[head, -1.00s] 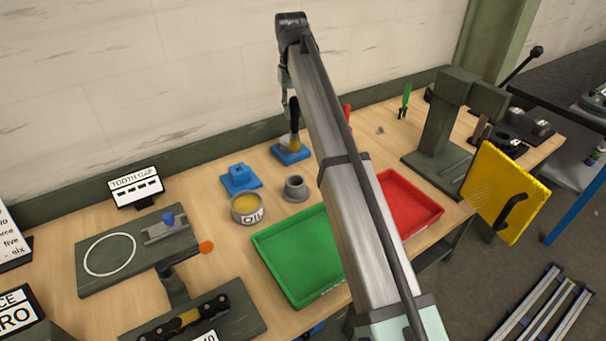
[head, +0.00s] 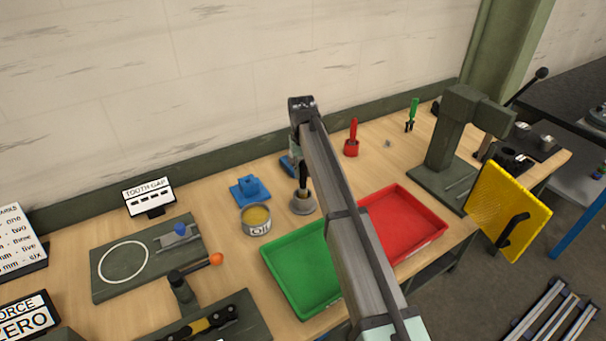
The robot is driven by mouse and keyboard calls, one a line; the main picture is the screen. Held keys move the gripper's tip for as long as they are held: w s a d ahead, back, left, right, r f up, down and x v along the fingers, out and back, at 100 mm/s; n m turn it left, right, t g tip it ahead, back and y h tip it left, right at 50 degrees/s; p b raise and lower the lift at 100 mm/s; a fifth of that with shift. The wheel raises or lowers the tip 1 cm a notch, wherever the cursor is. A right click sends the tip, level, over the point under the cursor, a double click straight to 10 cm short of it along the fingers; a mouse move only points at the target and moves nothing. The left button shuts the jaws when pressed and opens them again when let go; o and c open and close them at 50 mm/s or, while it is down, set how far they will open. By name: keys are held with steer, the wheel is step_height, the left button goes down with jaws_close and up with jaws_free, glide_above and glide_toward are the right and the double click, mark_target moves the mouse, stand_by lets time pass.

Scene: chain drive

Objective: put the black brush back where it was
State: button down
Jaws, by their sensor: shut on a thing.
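The black brush (head: 303,182) is upright below the end of my arm, its lower end at the mouth of a grey cup (head: 302,205). I cannot tell whether it is inside the cup or just above it. My gripper (head: 302,162) is shut on the brush's handle and is mostly hidden by my arm. A blue holder (head: 286,165) shows just behind and left of the brush, partly covered by the arm. The oil tin (head: 256,220) stands open to the left of the grey cup.
A second blue holder (head: 249,190) stands behind the tin. A green tray (head: 290,275) and a red tray (head: 425,215) lie in front, with my arm across them. A red tool (head: 352,140) stands upright at the back right.

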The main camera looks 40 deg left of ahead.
steer(key=shift+f, duration=1.15)
steer(key=shift+f, duration=0.1)
steer(key=c, duration=0.9)
jaws_free()
step_height(320, 180, up, 12)
steer(key=b, duration=0.2)
steer(key=shift+a+b, duration=0.15)
steer(key=shift+b, duration=0.2)
